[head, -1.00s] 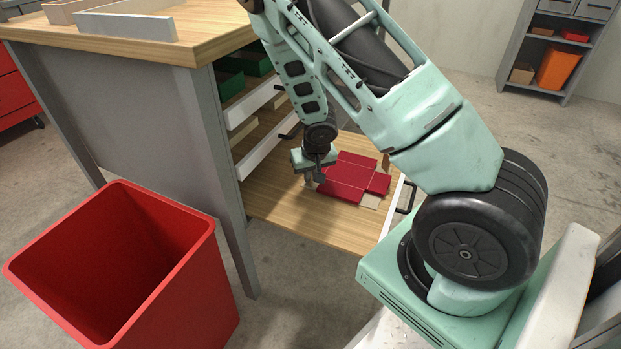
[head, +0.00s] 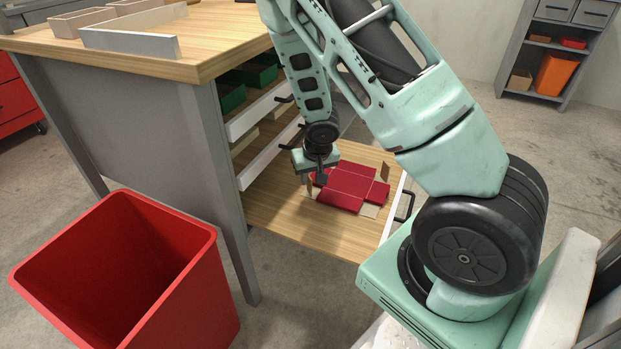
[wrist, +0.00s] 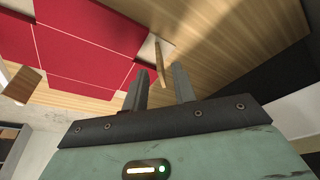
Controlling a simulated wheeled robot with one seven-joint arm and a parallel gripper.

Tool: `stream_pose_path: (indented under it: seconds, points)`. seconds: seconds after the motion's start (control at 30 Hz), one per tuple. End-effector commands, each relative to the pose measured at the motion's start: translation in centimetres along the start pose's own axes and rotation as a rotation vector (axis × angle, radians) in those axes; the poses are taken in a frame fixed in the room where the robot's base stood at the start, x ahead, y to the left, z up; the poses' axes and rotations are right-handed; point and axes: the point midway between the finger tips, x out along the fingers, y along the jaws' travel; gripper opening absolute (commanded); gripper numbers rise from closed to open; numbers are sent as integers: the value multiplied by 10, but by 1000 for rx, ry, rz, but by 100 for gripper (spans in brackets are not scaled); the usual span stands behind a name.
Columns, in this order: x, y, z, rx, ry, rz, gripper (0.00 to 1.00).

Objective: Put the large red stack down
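The large red stack (head: 352,185) lies in the pulled-out wooden drawer (head: 285,220), as a flat red blank with tan flaps, some upright. It also shows in the wrist view (wrist: 85,40). My gripper (head: 319,182) is over the stack's left edge in the head view. In the wrist view, my gripper's two fingers (wrist: 159,72) stand apart. A thin tan flap (wrist: 160,58) stands beyond or between the fingertips, not touching both. The exact gap between fingertips and stack is unclear.
The drawer belongs to a workbench (head: 150,130) with more drawers above it, partly open and holding green bins (head: 262,76). A large red bin (head: 130,280) stands at front left. The drawer's left and front wood is bare.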

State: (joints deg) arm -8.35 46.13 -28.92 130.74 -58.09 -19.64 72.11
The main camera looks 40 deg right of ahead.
Motion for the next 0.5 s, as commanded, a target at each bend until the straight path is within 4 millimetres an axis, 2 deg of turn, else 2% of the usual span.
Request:
stream_pose_path:
  seconds: [0.03, 0.2, 0.33, 0.5]
  points:
    - [-18, 0, -3, 2, 2, -1, 27]
    - [-52, 0, -2, 1, 3, -2, 27]
    - [-71, 0, -2, 1, 2, -2, 27]
    - [-83, -3, -1, -6, 3, -1, 27]
